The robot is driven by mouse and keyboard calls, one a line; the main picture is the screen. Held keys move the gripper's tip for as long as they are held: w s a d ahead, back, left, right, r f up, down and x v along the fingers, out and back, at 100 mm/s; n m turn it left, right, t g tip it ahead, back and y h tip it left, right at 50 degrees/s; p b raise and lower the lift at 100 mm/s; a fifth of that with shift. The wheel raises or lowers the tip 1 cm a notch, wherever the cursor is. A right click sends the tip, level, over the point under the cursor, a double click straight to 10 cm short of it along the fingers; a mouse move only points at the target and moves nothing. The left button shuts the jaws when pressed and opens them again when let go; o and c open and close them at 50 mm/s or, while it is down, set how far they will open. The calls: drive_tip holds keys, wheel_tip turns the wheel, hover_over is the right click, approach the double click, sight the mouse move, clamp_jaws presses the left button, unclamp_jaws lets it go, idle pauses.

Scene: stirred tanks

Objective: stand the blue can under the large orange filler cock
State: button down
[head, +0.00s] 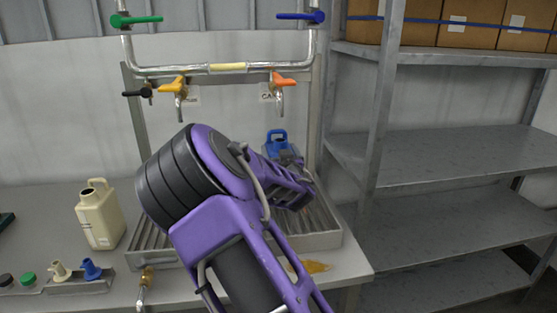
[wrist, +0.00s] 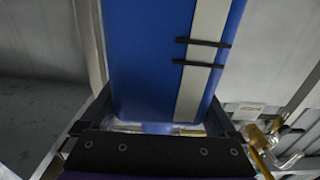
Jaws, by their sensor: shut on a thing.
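The blue can (head: 277,141) shows its handle and top behind my arm in the head view, below and near the right-hand cock. Its blue side with a pale stripe (wrist: 150,60) fills the middle of the wrist view. My gripper (wrist: 160,125) is shut on it. My arm hides the can's base, so I cannot tell whether it touches the grating. Two cocks hang from the rack: an orange-red one (head: 282,81) on the right and a yellow-orange one (head: 174,86) on the left. The left one looks slightly bigger.
A slatted drip tray (head: 325,241) lies under the cocks. A cream can (head: 100,215) stands left of it. Loose caps and spouts (head: 76,274) sit at the front left. An orange spill (head: 316,267) marks the bench. Grey shelving (head: 383,110) stands close on the right.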

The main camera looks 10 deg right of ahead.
drive_tip(key=shift+w+f, duration=0.2)
drive_tip(key=shift+f, duration=0.7)
drive_tip(key=shift+w+f, duration=0.2)
drive_tip(key=shift+f, duration=0.65)
drive_tip(key=shift+f+b, duration=0.25)
drive_tip(key=shift+b, duration=0.05)
unclamp_jaws()
drive_tip(key=shift+r, duration=0.1)
drive_tip(key=shift+r, duration=0.1)
drive_tip(key=s, duration=1.2)
